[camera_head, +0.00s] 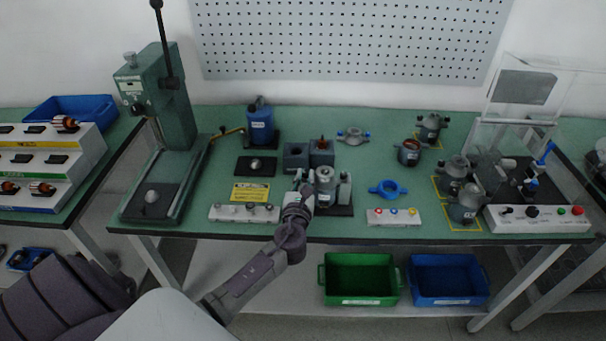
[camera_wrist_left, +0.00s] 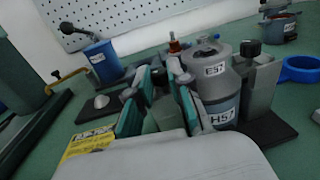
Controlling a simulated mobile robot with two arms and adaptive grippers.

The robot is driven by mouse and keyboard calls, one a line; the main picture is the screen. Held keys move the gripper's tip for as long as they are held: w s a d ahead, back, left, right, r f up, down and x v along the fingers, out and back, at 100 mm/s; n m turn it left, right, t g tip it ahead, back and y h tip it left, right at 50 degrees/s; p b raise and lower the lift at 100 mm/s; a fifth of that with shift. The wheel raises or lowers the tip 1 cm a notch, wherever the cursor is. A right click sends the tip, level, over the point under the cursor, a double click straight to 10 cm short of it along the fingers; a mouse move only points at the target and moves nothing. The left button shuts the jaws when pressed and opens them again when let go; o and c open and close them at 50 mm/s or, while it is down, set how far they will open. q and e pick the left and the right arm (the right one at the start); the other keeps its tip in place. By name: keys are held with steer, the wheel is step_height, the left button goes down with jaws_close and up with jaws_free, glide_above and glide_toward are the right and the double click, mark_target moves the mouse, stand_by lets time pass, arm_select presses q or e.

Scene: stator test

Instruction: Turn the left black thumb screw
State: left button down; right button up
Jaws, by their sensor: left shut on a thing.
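A grey motor housing (camera_head: 325,181) stands in a clamp fixture on a dark base plate near the table's front edge. In the left wrist view the housing (camera_wrist_left: 214,82) carries labels "E57" and "H57". The right black thumb screw (camera_wrist_left: 250,48) sits on top of the fixture's right post (camera_wrist_left: 262,83). My left gripper (camera_head: 303,181) is at the left side of the fixture. In the left wrist view its teal-padded fingers (camera_wrist_left: 160,92) stand around the left post, shut on the left black thumb screw (camera_wrist_left: 161,76), which the fingers mostly hide. My right gripper is out of view.
A blue ring (camera_head: 387,188) lies to the right of the fixture. Button strips stand to the left (camera_head: 229,212) and right (camera_head: 379,218) of it. Dark blocks (camera_head: 296,154) stand behind. A green press (camera_head: 166,125) is at the left, and grey housings (camera_head: 463,204) are at the right.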

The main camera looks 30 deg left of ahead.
arm_select(q)
steer(key=shift+w+d+n+g+y, duration=0.1)
steer(key=shift+n+g+y, duration=0.35)
steer(key=shift+y, duration=0.25)
steer(key=shift+w+d+n+g+y, duration=0.1)
steer(key=shift+n+g+y, duration=0.25)
steer(key=shift+n+y, duration=0.3)
steer(key=c, duration=1.1)
jaws_free()
steer(key=shift+s, duration=0.1)
steer(key=shift+o, duration=0.2)
steer(key=shift+s+d, duration=0.35)
steer(key=shift+s, duration=0.05)
steer(key=v, duration=0.7)
